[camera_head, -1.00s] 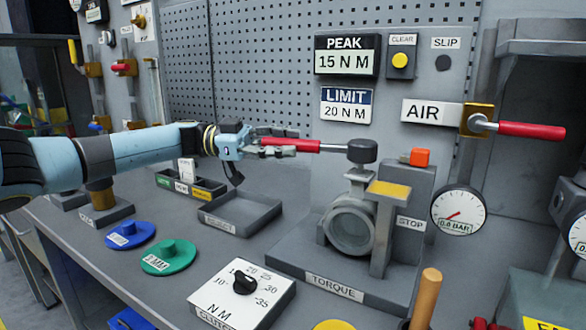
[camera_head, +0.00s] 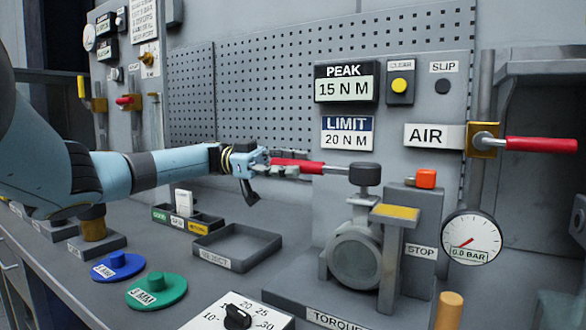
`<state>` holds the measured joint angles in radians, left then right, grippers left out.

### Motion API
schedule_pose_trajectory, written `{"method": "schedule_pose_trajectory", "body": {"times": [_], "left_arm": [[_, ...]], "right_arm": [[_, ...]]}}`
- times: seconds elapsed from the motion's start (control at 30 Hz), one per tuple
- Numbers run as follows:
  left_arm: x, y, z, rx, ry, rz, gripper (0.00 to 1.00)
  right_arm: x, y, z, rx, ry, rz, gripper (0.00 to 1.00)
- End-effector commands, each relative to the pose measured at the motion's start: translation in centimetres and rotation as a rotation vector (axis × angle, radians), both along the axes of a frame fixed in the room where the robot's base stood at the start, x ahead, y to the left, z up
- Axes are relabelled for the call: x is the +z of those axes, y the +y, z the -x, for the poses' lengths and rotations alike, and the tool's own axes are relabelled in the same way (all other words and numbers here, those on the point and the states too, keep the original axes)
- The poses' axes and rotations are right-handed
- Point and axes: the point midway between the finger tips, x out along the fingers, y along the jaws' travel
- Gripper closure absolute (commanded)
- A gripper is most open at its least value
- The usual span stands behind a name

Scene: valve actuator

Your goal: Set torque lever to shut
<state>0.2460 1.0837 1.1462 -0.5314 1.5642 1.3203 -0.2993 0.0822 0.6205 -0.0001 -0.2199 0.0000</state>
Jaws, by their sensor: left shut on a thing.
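The torque lever (camera_head: 335,170) has a red grip (camera_head: 298,165) and a metal rod leading to a dark round hub (camera_head: 365,175) on top of the grey valve body (camera_head: 355,258). It points left from the hub. My left gripper (camera_head: 290,168) is shut on the red grip, and its fingers partly hide the grip. A yellow-topped stop post (camera_head: 396,213) stands in front and to the right of the hub, next to the STOP label (camera_head: 422,252). The TORQUE label (camera_head: 336,318) is on the base in front. My right gripper is not in view.
An orange-red block (camera_head: 426,178) sits on the grey post behind. The AIR lever (camera_head: 540,144) and a gauge (camera_head: 471,238) reading 0.0 BAR are at right. The reject tray (camera_head: 238,247), blue disc (camera_head: 117,266), green disc (camera_head: 157,290) and dial (camera_head: 238,316) lie on the bench.

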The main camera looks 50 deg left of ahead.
Motion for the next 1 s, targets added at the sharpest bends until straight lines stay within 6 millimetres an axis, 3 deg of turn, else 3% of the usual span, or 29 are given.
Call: {"method": "schedule_pose_trajectory", "body": {"times": [0.03,0.2,0.53,0.8,1.0], "left_arm": [[0.0,0.0,0.0,0.002,-0.001,0.000,0.75],[0.0,0.0,0.0,0.001,-0.001,0.000,0.54],[0.0,0.5,0.1,0.002,0.000,0.000,0.54],[0.1,4.8,1.8,0.005,-0.002,0.002,0.54],[0.0,6.7,2.6,0.003,-0.003,0.001,0.54]], "right_arm": [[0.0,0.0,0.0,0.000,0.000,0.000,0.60],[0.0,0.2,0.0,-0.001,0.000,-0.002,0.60],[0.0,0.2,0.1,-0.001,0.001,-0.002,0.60],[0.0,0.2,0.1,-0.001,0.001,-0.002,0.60],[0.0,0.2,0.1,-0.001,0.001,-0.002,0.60]]}}
